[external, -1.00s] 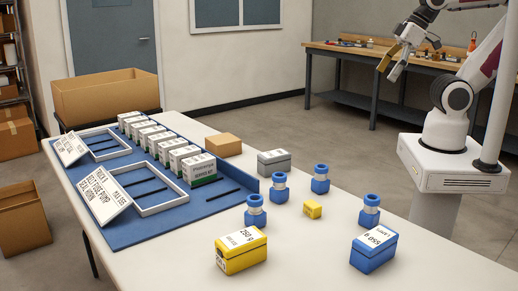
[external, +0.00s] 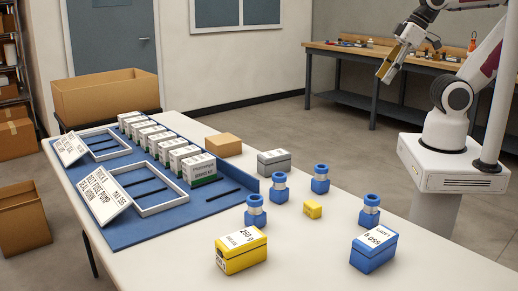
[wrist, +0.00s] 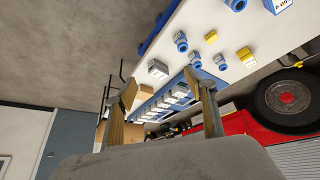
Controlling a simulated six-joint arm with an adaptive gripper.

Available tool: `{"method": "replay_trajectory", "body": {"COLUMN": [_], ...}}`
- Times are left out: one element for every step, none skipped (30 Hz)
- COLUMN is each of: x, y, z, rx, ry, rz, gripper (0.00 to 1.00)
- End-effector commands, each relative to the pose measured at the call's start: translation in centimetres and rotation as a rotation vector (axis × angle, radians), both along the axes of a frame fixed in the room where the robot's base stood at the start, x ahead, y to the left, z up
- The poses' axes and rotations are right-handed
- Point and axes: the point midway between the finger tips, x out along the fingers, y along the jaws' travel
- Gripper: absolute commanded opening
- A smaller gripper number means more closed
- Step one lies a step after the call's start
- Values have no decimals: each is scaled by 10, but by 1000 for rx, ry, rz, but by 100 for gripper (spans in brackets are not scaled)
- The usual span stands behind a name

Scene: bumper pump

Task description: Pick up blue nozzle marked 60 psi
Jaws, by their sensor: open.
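Several blue nozzles with pale bands stand on the white table: a left one (external: 256,212), one behind it (external: 280,187), a back one (external: 320,180) and a right one (external: 369,211). Their psi marks are too small to read, so I cannot tell which is 60 psi. Blue nozzles also show in the wrist view, including one near the top middle (wrist: 181,42). My gripper (external: 384,72) is raised well above and beyond the table, apart from the nozzles. In the wrist view my gripper (wrist: 162,88) has its fingers spread with nothing held.
A small yellow block (external: 313,210) sits among the nozzles. A yellow box (external: 240,258), a blue box (external: 373,252) and a grey box (external: 274,163) stand around them. White cartons (external: 192,167) line the blue mat (external: 125,234) at left.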

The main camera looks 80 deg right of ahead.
Motion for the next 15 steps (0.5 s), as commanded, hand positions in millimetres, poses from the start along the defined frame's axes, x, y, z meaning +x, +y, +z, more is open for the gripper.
{"method": "replay_trajectory", "body": {"x": [0, 0, 0, 0, 0, 0, 0, 0, 0, 0, 1, 2, 3, 5, 7], "y": [0, 0, 0, 0, 0, 0, 0, 0, 0, 0, 1, 1, 2, 4, 6], "z": [0, 0, 0, 0, 0, 0, 0, 0, 0, 0, 0, 0, 0, 1, 1], "rx": [0, 0, 0, 0, 0, 0, 0, 0, 0, 1, 2, 4, 6, 10, 15], "ry": [0, 0, 0, 0, 0, 0, 0, 0, 0, 0, -1, -2, -3, -5, -8], "rz": [0, 0, 0, 0, 0, 0, 0, 0, 0, 0, 1, 2, 3, 5, 8], "gripper": [50, 50, 50, 50, 50, 50, 50, 50, 50, 50, 50, 50, 50, 50, 50]}}
